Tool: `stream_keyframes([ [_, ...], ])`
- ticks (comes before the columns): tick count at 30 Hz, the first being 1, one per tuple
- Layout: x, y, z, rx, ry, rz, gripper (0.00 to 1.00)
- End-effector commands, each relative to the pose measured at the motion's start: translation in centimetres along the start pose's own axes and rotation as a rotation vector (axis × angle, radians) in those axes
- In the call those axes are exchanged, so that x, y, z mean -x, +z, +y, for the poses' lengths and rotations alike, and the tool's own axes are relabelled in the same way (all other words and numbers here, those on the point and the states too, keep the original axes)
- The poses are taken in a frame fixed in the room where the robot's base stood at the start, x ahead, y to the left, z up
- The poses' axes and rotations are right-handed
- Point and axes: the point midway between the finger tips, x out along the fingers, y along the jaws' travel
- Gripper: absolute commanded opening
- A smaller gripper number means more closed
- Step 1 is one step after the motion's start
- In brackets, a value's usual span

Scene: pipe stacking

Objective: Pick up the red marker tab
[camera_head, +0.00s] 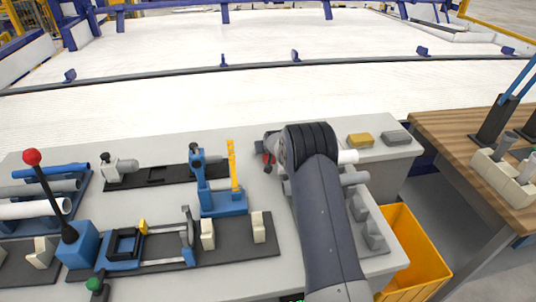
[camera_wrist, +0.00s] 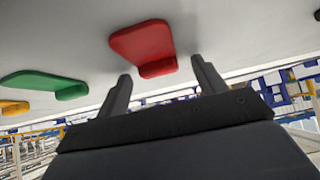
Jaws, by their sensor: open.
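The red marker tab (camera_wrist: 143,43) lies on the grey table surface in the wrist view, with a flat body and a thicker raised end. My gripper (camera_wrist: 161,68) is open, with one dark finger on each side of the raised end. The fingers look apart from the tab; their exact height over it is hard to tell. In the head view my arm covers most of this spot, and only a small red patch (camera_head: 267,159) shows beside my gripper.
In the wrist view a green tab (camera_wrist: 45,84) and a yellow tab (camera_wrist: 14,107) lie to the left. In the head view, a blue fixture (camera_head: 222,200) stands left of my arm, grey and yellow blocks (camera_head: 361,140) lie to the right, and a yellow bin (camera_head: 413,262) sits below.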

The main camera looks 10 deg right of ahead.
Motion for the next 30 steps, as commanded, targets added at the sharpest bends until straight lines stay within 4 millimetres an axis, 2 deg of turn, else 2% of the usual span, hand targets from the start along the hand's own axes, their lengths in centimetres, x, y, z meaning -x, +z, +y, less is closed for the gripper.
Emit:
stream_keyframes([
  [5,0.01,-0.02,-0.01,0.000,0.000,0.000,0.66],
  [22,0.04,-0.03,-0.01,0.000,0.000,0.000,0.20],
  [30,0.20,-0.24,-0.01,0.000,0.000,0.002,0.18],
])
